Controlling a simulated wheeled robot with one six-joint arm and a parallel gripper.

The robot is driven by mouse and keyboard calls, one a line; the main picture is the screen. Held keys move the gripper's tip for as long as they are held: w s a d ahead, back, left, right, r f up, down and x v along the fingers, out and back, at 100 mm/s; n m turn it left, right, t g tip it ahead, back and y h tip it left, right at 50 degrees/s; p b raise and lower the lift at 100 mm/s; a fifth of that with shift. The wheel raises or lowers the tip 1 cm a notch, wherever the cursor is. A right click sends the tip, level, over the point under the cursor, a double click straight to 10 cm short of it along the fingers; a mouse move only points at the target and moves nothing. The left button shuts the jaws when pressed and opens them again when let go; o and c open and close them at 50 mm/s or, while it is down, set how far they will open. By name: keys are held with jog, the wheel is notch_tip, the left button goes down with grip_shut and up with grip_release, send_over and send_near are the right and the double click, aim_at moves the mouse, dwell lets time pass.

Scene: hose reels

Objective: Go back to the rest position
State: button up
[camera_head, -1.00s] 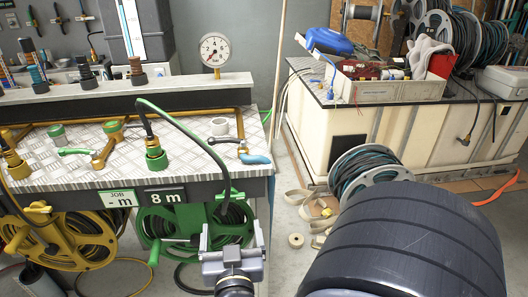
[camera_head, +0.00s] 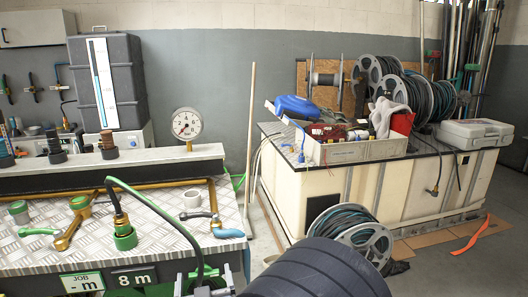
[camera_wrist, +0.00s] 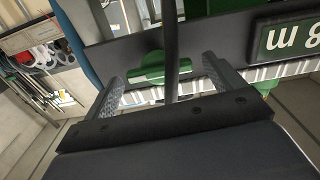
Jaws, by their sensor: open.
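My gripper (camera_head: 204,284) is at the bottom edge of the head view, in front of the workbench's front edge, with its jaws apart. In the wrist view my gripper (camera_wrist: 165,85) shows two separated grey fingers. A dark hose (camera_wrist: 171,45) runs between them in that picture, with a green part (camera_wrist: 148,74) behind; I cannot tell how near the hose is. In the head view the hose (camera_head: 172,218) arches from a green-collared fitting (camera_head: 124,237) on the bench down towards my gripper. Nothing is seen gripped.
The workbench (camera_head: 150,262) carries valves, a pressure gauge (camera_head: 187,124) and an "8 m" sign (camera_head: 134,278). A pale cabinet (camera_head: 400,198) with reels and a grey case (camera_head: 475,134) stands right. A loose reel (camera_head: 350,236) lies before it. Open floor shows at lower right.

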jog(key=shift+f+m+b, duration=0.15)
jog(key=shift+m+b, duration=0.15)
jog(key=shift+b, duration=0.35)
